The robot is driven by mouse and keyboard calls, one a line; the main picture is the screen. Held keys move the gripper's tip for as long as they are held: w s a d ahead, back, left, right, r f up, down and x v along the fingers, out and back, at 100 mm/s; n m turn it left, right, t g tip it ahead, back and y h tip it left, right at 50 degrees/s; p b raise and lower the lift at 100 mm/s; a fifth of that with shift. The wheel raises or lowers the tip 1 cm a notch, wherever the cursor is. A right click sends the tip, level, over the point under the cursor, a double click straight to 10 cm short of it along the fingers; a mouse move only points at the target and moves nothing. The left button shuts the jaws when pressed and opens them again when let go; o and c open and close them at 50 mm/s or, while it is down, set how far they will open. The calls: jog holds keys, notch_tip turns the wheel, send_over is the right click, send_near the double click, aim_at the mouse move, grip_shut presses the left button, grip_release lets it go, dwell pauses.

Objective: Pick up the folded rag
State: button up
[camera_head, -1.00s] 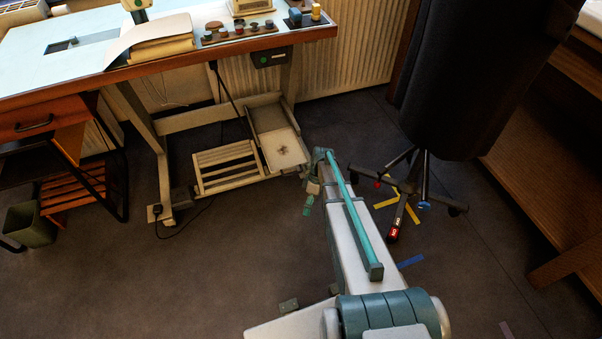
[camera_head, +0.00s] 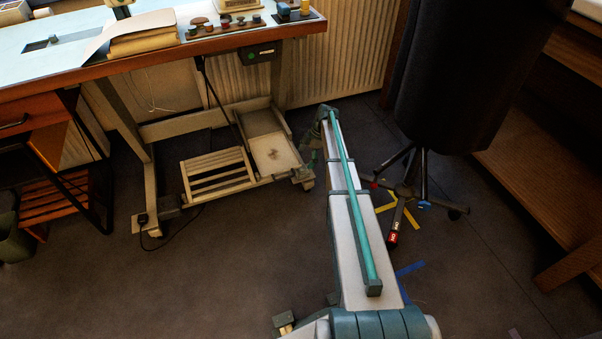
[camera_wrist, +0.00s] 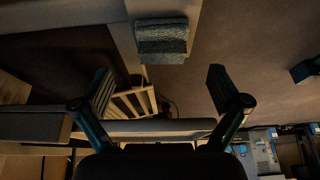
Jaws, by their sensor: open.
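The folded rag (camera_wrist: 162,40) shows at the top middle of the wrist view as a small blue-green, textured, layered bundle. It lies at the end of a pale beam, near the floor. My gripper (camera_wrist: 160,88) has its two fingers spread wide apart, with nothing between them. The rag lies beyond the fingertips, roughly centred between them and apart from them. In the head view my gripper (camera_head: 307,172) hangs low at the end of my arm, beside the workbench's lower frame. I cannot make out the rag in that view.
The workbench (camera_head: 140,70) has a slatted pedal (camera_head: 216,174) and a pale tray (camera_head: 275,154) under it. A dark dress form (camera_head: 450,75) on a wheeled stand (camera_head: 405,190) is to the right of my arm. The floor in front is mostly clear.

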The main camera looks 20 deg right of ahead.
jog(key=shift+s+b+x, duration=0.2)
jog(key=shift+b+x, duration=1.35)
jog(key=shift+x, duration=1.45)
jog(key=shift+c, duration=0.2)
jog(key=c, duration=1.2)
jog(key=shift+r, duration=0.1)
jog(key=shift+r+p, duration=0.4)
notch_tip(320, 180, up, 3)
jog(key=shift+r+p, duration=0.1)
jog(key=shift+p, duration=0.9)
jog(key=d+p, duration=0.1)
jog(key=d, duration=0.5)
jog(key=d+p, duration=0.2)
jog(key=d, duration=0.4)
jog(key=s+d+p, duration=0.1)
jog(key=d, duration=0.5)
jog(key=shift+f, duration=0.35)
